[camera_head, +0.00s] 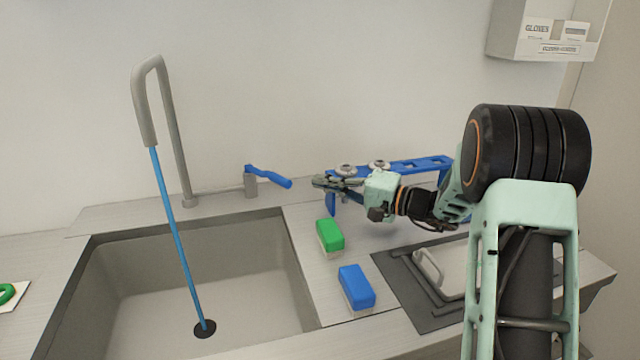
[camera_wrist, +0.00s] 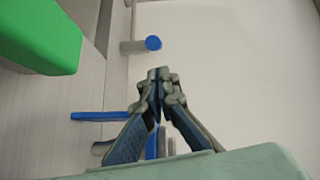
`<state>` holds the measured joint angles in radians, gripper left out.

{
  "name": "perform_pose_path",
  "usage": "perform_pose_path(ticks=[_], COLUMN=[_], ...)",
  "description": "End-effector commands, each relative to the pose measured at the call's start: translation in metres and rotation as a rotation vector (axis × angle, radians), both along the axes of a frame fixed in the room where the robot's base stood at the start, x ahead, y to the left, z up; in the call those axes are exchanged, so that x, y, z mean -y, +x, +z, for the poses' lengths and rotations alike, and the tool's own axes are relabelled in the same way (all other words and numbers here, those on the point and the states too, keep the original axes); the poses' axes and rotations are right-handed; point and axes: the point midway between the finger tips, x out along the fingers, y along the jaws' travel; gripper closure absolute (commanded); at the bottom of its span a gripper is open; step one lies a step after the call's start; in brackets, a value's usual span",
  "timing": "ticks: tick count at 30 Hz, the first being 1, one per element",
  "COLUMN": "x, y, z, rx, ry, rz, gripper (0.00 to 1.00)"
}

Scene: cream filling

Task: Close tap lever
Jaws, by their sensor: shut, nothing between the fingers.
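The blue tap lever (camera_head: 268,177) sits on a short grey post behind the right part of the sink, pointing right and slightly down. A blue stream of water (camera_head: 178,230) runs from the grey faucet (camera_head: 170,120) to the drain. My gripper (camera_head: 318,182) is to the right of the lever's tip, apart from it, shut and empty. In the wrist view my gripper (camera_wrist: 160,74) shows its fingertips together. The blue round end of the lever (camera_wrist: 153,43) shows just beyond them.
A blue rack (camera_head: 415,166) stands behind and beside my gripper. A green sponge (camera_head: 330,234) and a blue sponge (camera_head: 356,286) lie on the counter right of the sink (camera_head: 283,265). A dark tray (camera_head: 410,290) lies further right. The wall is close behind the lever.

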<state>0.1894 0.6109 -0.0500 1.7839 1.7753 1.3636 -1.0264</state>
Motion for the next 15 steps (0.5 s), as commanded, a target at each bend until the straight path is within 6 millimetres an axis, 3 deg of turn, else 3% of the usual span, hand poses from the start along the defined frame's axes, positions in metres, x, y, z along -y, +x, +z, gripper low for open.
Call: perform_pose_path(ticks=[6, 15], x=[-0.037, -0.062], y=[0.02, 0.035], z=[-0.003, -0.004], rx=[-0.001, -0.003], ry=[-0.002, -0.002], rz=[0.004, 0.0], gripper=[1.0, 1.0])
